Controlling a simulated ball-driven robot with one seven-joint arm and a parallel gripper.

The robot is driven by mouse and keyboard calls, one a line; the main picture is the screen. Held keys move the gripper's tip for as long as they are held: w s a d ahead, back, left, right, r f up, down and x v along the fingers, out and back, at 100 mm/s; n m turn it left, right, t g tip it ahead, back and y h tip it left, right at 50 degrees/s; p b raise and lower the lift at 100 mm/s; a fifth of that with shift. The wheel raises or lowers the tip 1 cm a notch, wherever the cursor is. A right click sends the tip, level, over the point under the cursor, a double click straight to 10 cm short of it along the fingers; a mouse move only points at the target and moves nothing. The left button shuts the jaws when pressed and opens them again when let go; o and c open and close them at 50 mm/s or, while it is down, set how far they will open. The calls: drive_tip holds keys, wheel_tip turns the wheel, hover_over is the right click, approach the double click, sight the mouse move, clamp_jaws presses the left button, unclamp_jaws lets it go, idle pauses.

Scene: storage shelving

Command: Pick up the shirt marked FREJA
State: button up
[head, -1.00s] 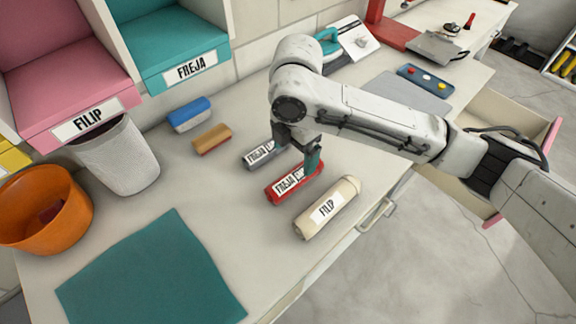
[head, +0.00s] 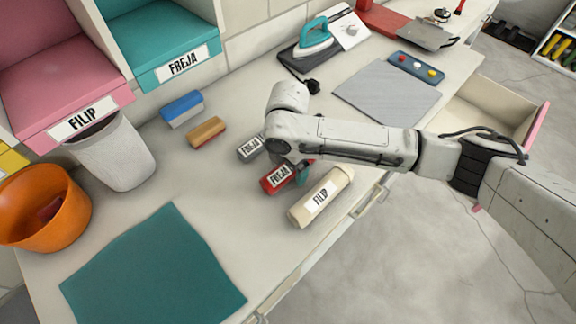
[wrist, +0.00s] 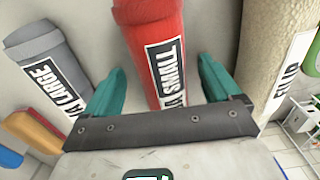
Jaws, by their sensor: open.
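A cream roll (head: 322,197) marked FILIP lies on the near side. My gripper (wrist: 160,82) is open, its teal fingers on either side of the red roll. I cannot tell whether they touch it. My arm hides part of the red roll in the head view.
A teal cloth (head: 150,270) lies flat at the front left. An orange bin (head: 45,225) and a white bin (head: 118,160) stand at left. Blue and tan brushes (head: 205,132) lie behind. Cubbies marked FILIP (head: 85,122) and FREJA (head: 185,65) stand at the back left.

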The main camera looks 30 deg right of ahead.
drive_tip(key=shift+c, duration=0.3)
drive_tip(key=c, duration=1.2)
drive_tip(key=shift+o, duration=0.2)
